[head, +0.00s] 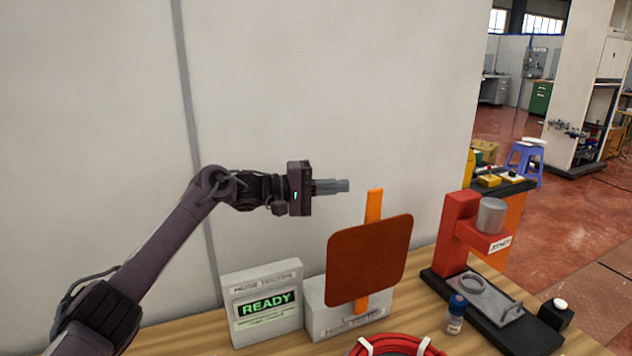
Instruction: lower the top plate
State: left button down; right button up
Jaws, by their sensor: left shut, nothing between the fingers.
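A brown-orange square plate (369,260) with rounded corners stands upright on an orange post that rises from a grey block (340,320) on the table. The post's tip (374,205) shows above the plate's top edge. My left gripper (343,186) is shut and empty. It points right, above the plate and just left of the post's tip in the picture, apart from both as far as I can see. My right gripper is not in view. Which part is the top plate I cannot tell for certain.
A grey box with a green READY screen (266,304) stands left of the block. A pale wall is behind.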

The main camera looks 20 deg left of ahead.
pick_arm(q)
jog(key=d+p, duration=0.1)
jog(key=d, duration=0.1)
jog(key=s+d+p, duration=0.1)
jog(key=d, duration=0.2)
jog(key=shift+s+d+f, duration=0.1)
jog(key=shift+s+f, duration=0.05)
dwell(0.3)
